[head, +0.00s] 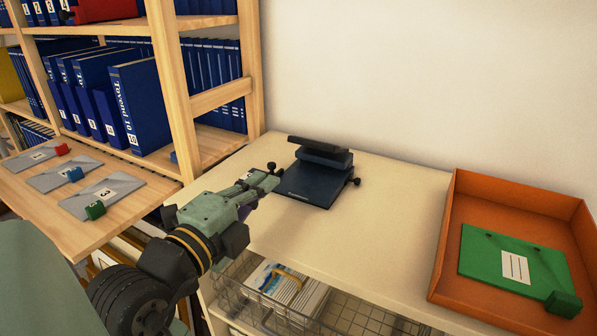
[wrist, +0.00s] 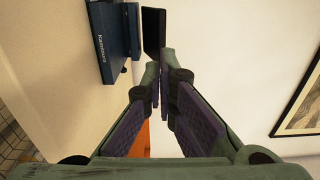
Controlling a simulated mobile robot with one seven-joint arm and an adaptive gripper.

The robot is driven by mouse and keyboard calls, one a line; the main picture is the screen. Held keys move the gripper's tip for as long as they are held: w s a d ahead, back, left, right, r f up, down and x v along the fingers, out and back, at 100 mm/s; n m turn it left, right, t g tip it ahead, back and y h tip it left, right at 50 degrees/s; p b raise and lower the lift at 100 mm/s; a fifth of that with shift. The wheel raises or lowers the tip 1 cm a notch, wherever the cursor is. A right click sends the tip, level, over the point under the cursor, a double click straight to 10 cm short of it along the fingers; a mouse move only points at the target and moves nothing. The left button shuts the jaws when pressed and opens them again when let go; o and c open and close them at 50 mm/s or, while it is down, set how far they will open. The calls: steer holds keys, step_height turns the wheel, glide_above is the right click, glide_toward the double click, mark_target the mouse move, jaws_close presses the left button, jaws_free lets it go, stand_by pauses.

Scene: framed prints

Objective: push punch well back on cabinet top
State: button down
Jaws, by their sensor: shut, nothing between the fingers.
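The punch (head: 313,178) is a dark blue and black hole punch on the pale cabinet top (head: 385,205), near the wall and beside the shelf. A small black knob sticks out at its right side. My gripper (head: 274,173) is shut and empty, with its tips just left of the punch in the head view; I cannot tell whether they touch it. In the wrist view the punch (wrist: 117,40) is at the upper left, ahead of and beside the closed fingertips (wrist: 160,62).
A wire basket (head: 350,318) is below the front edge. A wooden shelf (head: 180,95) with blue binders rises at the left. A framed print (wrist: 302,105) hangs on the wall.

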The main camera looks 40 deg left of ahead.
steer(key=p, duration=0.3)
glide_toward(308, 143)
steer(key=x, duration=0.6)
steer(key=shift+w+a, duration=0.15)
steer(key=shift+w, duration=0.25)
steer(key=shift+w, duration=0.1)
steer(key=shift+b+x, duration=1.4)
steer(key=shift+x, duration=1.25)
